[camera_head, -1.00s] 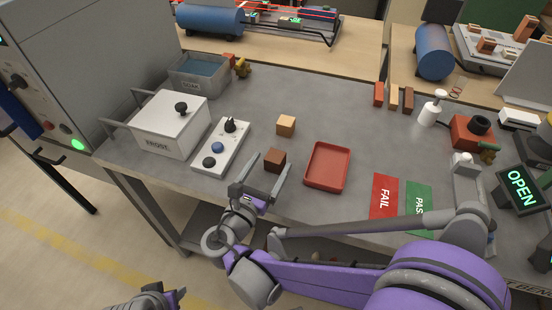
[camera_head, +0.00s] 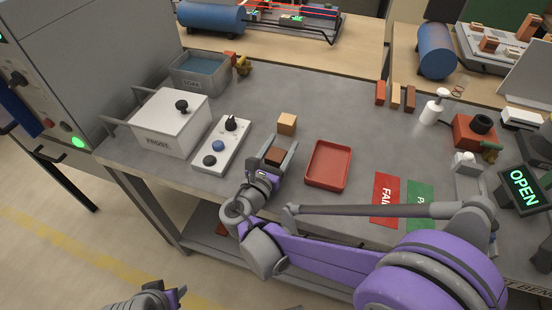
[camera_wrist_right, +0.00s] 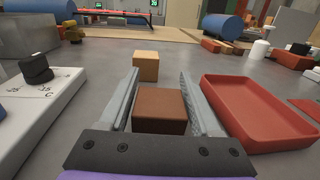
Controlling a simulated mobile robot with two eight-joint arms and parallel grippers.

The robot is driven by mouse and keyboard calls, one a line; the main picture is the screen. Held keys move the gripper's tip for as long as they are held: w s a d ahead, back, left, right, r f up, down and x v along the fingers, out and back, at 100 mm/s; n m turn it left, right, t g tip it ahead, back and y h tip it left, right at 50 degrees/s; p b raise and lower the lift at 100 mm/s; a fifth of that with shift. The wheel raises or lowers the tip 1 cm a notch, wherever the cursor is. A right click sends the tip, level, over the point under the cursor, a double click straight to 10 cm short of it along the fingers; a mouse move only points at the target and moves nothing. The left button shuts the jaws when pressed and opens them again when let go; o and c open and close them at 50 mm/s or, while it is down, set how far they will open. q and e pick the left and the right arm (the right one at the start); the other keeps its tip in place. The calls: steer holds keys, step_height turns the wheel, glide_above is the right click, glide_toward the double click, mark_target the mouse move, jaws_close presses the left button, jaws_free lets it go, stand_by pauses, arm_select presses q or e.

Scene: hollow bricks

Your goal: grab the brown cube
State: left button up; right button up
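The brown cube (camera_head: 273,157) sits on the grey bench, partly hidden by my right gripper in the head view. My right gripper (camera_head: 279,150) is open, with one finger on each side of the cube. In the right wrist view the brown cube (camera_wrist_right: 160,110) lies between the two fingers (camera_wrist_right: 160,85), with a gap visible on each side. A lighter tan cube (camera_head: 287,123) stands just beyond it, also seen in the wrist view (camera_wrist_right: 146,66). Part of my left arm (camera_head: 150,298) shows at the bottom left; its fingers are not clear.
A red tray (camera_head: 328,165) lies close to the right of the gripper. A control box with knobs (camera_head: 221,146) and a white FROST box (camera_head: 170,122) stand to the left. The bench behind the tan cube is clear.

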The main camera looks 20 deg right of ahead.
jaws_close()
